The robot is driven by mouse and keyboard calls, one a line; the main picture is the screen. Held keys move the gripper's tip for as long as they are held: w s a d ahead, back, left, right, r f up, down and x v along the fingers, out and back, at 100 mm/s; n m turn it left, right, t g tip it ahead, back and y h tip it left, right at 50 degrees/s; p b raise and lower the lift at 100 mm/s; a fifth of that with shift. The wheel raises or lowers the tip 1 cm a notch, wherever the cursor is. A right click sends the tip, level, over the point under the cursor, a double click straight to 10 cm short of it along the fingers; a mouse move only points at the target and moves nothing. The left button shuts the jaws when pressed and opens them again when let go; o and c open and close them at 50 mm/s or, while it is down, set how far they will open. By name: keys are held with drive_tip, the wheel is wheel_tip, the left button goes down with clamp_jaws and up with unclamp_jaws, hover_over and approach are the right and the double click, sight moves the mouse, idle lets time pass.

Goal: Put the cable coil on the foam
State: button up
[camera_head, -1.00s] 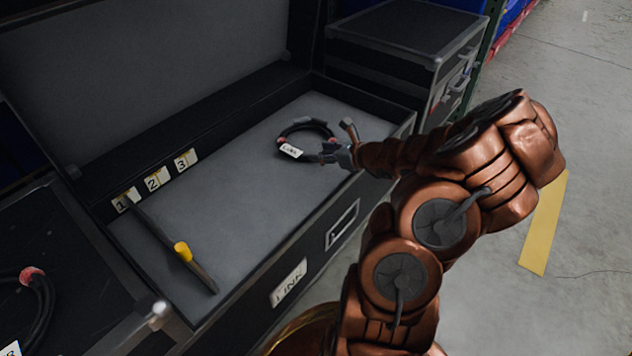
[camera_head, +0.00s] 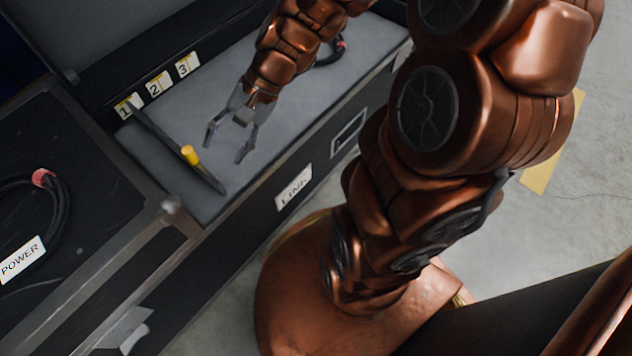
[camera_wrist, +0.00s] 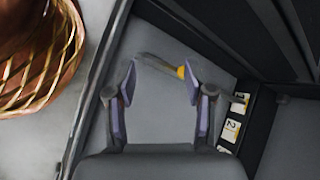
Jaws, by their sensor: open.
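A black cable coil with a red band and a white POWER label (camera_head: 60,208) lies on the dark case top at the left edge of the head view. A second black coil (camera_head: 330,54) lies on the grey foam (camera_head: 290,98) inside the open case, mostly hidden behind my arm. My gripper (camera_head: 228,152) is open and empty above the foam, right of a dark bar with a yellow band (camera_head: 190,156). In the wrist view my open gripper (camera_wrist: 162,88) has the bar (camera_wrist: 160,66) beyond its fingertips. No coil shows there.
Number tags 1, 2 and 3 (camera_head: 157,84) line the foam's back edge. The case's front wall with the LINK label (camera_head: 294,187) rises along the near side. The left case has a metal-edged rim (camera_head: 110,260).

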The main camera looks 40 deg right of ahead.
drive_tip(key=s+d+n+g+h, duration=0.2)
drive_tip(key=s+d+n+h, duration=0.1)
drive_tip(key=s, duration=0.5)
drive_tip(key=s+d+n+g+h, duration=0.1)
drive_tip(key=s+d+n+h, duration=0.3)
drive_tip(key=s, duration=0.5)
drive_tip(key=shift+d+r+n+g+h, duration=0.25)
drive_tip(key=shift+n+g+h, duration=0.15)
drive_tip(key=shift+n+h, duration=0.5)
wheel_tip(320, 180, up, 42)
drive_tip(key=t+p, duration=0.1)
drive_tip(key=p, duration=3.8)
drive_tip(key=shift+f+t+p, duration=0.15)
drive_tip(key=shift+t+p, duration=0.15)
drive_tip(key=shift+p, duration=0.1)
